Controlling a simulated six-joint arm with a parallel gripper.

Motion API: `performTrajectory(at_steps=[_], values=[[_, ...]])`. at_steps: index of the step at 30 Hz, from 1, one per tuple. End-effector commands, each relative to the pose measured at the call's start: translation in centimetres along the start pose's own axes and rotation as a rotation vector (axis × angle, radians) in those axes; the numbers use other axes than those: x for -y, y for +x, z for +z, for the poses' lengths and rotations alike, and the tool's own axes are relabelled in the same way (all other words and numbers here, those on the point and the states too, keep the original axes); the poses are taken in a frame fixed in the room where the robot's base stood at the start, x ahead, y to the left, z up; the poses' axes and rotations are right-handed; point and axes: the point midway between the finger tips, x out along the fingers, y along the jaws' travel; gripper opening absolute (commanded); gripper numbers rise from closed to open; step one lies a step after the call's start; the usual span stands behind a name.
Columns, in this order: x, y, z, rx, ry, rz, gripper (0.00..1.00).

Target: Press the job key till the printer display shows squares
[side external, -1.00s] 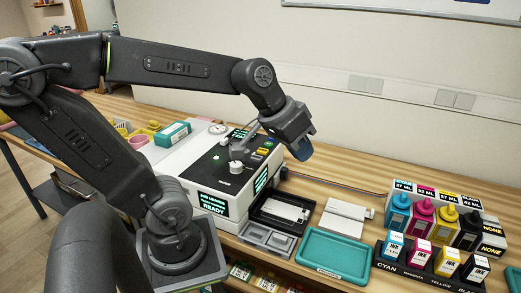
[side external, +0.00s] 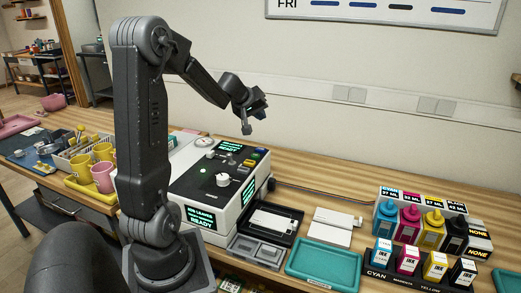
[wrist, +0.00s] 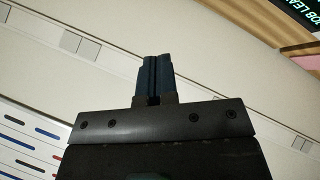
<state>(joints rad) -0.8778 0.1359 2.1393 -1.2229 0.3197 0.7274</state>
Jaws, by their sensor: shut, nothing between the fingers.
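The printer (side external: 183,185) is a white box with a dark top panel (side external: 200,183) on the bench. The panel carries round white knobs, a green light and small coloured keys (side external: 256,157) near its right edge; which one is the job key I cannot tell. The front display (side external: 201,217) shows green text that appears to read "JOB LEAVES READY". A green display also shows on the right face (side external: 248,190). My gripper (side external: 247,128) is in the air above the far right of the panel, apart from it. In the wrist view its dark blue fingers (wrist: 154,75) are shut together, empty.
A teal tray (side external: 290,262), a black tray (side external: 300,222) and ink bottles (side external: 432,230) stand to the printer's right. Yellow and pink mugs (side external: 103,176) stand to its left. The wall with sockets (side external: 350,94) is behind the bench.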

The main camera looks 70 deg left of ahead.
Motion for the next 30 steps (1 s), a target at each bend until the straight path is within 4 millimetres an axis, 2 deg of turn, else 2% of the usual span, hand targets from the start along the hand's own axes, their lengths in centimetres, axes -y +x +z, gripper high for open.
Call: performTrajectory(at_steps=[16, 30], values=[[0.5, 0.4, 0.0, -0.004, -0.01, -0.005, 0.0], [2.6, 3.2, 2.1, -0.001, -0.011, -0.007, 0.0]])
